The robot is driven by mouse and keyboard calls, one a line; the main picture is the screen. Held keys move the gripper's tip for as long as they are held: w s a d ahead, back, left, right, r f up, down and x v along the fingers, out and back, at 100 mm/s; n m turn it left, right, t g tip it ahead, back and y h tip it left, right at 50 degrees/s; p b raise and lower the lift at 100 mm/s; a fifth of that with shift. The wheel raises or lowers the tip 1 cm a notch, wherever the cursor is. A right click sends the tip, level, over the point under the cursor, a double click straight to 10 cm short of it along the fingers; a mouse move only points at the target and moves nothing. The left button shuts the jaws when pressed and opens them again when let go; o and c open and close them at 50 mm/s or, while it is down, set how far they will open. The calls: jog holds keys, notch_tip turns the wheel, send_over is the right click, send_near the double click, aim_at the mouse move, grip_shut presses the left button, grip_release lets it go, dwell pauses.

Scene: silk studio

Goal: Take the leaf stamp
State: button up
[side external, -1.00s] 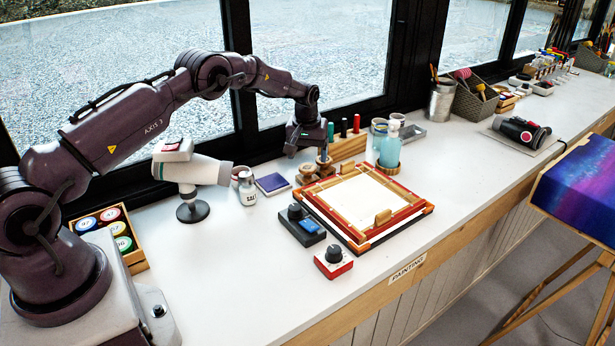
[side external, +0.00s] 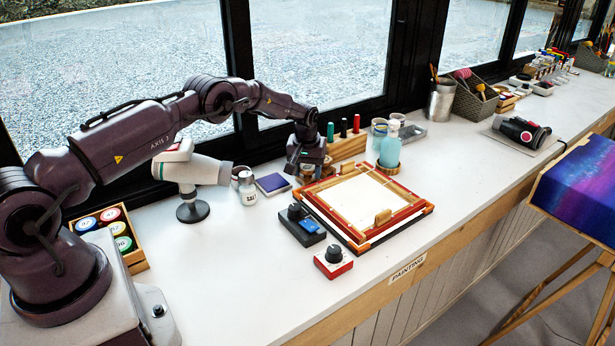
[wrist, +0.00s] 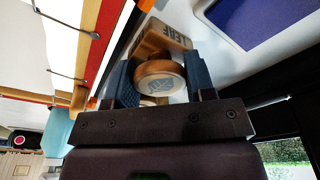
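The leaf stamp (wrist: 160,78) has a round wooden knob with a leaf emblem on its pale top. It stands by a wooden block lettered LEAF (wrist: 176,33) in the wrist view. My gripper (wrist: 160,82) has its blue fingers spread apart, one on each side of the knob; they look very close to it, and contact cannot be made out. In the side view my gripper (side external: 306,170) is low over the wooden stamp stands (side external: 301,180) and hides most of the stamp.
A framed screen (side external: 365,200) lies just right of the stamps. A blue pad (side external: 272,184) and a white jar (side external: 247,190) stand to the left. A blue-green bottle (side external: 390,150) stands further right.

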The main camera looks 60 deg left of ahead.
dwell(0.3)
jog(key=shift+r, duration=0.3)
notch_tip(320, 180, up, 2)
jog(key=shift+r, duration=0.15)
jog(key=s+d+r, duration=0.5)
jog(key=s+r, duration=0.5)
jog(key=s, duration=0.3)
jog(key=shift+d, duration=0.1)
